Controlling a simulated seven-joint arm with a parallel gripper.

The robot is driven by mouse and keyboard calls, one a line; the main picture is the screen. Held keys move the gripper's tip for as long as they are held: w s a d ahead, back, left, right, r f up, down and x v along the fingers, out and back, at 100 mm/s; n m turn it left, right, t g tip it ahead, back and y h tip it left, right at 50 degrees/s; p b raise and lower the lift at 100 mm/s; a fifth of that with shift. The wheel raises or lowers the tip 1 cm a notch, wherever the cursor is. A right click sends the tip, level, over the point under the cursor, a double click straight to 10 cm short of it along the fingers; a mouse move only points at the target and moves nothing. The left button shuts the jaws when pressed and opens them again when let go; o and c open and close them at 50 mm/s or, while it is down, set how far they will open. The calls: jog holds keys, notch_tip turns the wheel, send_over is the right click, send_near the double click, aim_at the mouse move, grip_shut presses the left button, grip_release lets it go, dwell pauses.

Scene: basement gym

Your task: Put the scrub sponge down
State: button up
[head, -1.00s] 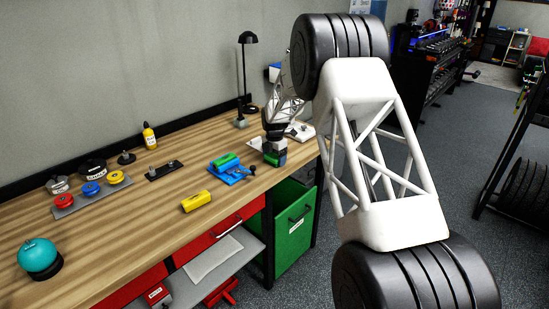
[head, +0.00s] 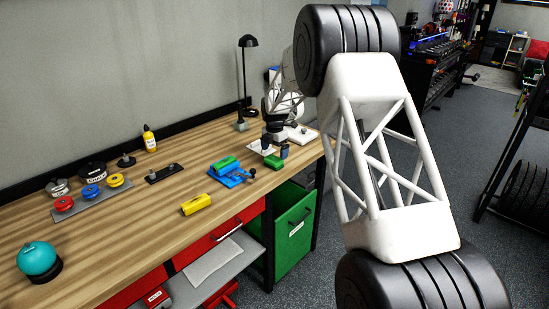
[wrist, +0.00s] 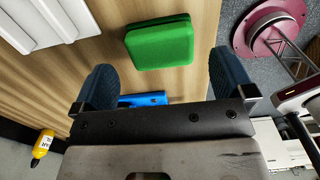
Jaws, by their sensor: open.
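The scrub sponge (head: 273,161) is a green block lying on the wooden workbench (head: 120,235) near its right end. In the wrist view the sponge (wrist: 160,41) lies flat on the wood, beyond the fingertips and roughly in line with the gap between them. My gripper (head: 275,149) is just above the sponge, apart from it. In the wrist view my gripper (wrist: 164,82) has its two dark blue fingers wide apart with nothing between them.
A blue holder (head: 231,175) with a green piece on it stands left of the sponge. A yellow block (head: 196,205) lies nearer the front edge. A desk lamp (head: 242,85) and a white object (head: 302,135) stand behind.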

aim_at(275, 159)
notch_tip(275, 159, up, 7)
dwell(0.4)
dwell(0.7)
jog(key=s+d+r+m, duration=0.35)
jog(key=s+r, duration=0.25)
jog(key=s, duration=0.4)
jog(key=s+d+r+m+t, duration=0.1)
jog(key=s+d+r+m, duration=0.2)
jog(key=s+r+m, duration=0.45)
jog(key=s+d+r+m, duration=0.1)
jog(key=s+d+r, duration=0.25)
jog(key=s, duration=0.75)
jog(key=s+d+f+m, duration=0.2)
jog(key=s+m, duration=0.5)
jog(key=s, duration=1.1)
jog(key=s+d+f+m+t, duration=0.1)
jog(key=s+m, duration=0.7)
jog(key=s, duration=1.1)
jog(key=shift+s+d+f+t, duration=0.3)
jog(key=shift+d+f, duration=0.25)
jog(key=shift+d, duration=0.5)
